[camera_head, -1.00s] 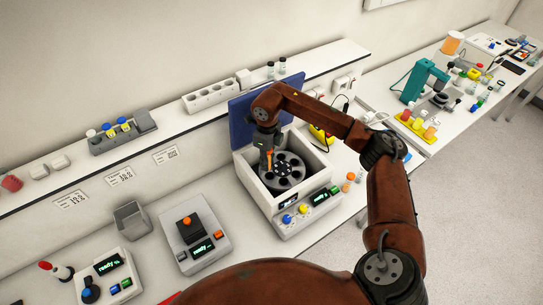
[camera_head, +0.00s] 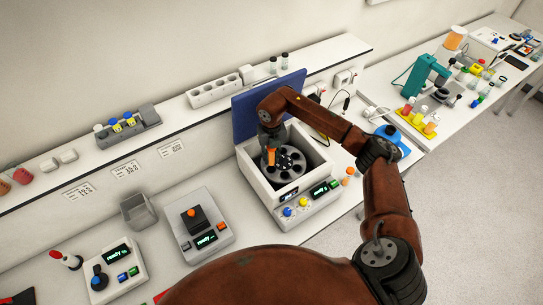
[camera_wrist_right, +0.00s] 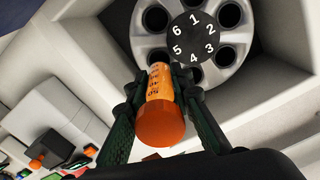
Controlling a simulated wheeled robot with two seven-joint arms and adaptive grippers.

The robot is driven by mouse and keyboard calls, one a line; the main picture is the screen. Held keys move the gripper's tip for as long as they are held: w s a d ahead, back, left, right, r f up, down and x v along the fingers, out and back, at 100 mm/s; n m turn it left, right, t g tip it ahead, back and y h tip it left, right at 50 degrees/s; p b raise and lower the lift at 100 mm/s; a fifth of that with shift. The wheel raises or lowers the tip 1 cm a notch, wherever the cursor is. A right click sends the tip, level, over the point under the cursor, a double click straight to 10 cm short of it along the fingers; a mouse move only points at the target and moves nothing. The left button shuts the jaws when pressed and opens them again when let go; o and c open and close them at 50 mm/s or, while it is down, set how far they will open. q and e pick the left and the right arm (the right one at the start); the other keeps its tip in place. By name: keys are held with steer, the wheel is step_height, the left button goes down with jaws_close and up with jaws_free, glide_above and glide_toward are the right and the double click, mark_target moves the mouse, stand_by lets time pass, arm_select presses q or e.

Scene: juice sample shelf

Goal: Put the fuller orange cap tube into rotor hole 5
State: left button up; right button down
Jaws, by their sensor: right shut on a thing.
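My right gripper (camera_wrist_right: 160,95) is shut on an orange cap tube (camera_wrist_right: 159,110) with scale marks, its cap toward the wrist camera. In the head view the tube (camera_head: 270,157) points down inside the open centrifuge (camera_head: 262,186). The grey rotor (camera_head: 291,168) has dark holes; in the wrist view its hub (camera_wrist_right: 194,38) carries numbers 1 to 6. The tube's far end covers the hole 5 place beside number 5; I cannot tell whether it is in the hole. Another orange cap (camera_head: 192,212) shows on a black block on a grey device. My left gripper is not in view.
The centrifuge walls and raised blue lid (camera_head: 262,100) stand close around the gripper. Small orange items (camera_head: 347,177) stand right of the centrifuge. A grey bin (camera_head: 138,211) stands to the left. A raised shelf with racks (camera_head: 215,91) runs behind.

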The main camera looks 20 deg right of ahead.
mark_target(271, 163)
steer(key=shift+f+b, duration=0.35)
steer(key=shift+f, duration=0.4)
steer(key=shift+f+b, duration=0.45)
steer(key=shift+f, duration=0.5)
steer(key=shift+w, duration=0.1)
steer(key=shift+f+b, duration=1.1)
steer(key=shift+f, duration=0.15)
steer(key=shift+f, duration=0.15)
steer(key=shift+r+p, duration=0.55)
steer(key=shift+r, duration=0.55)
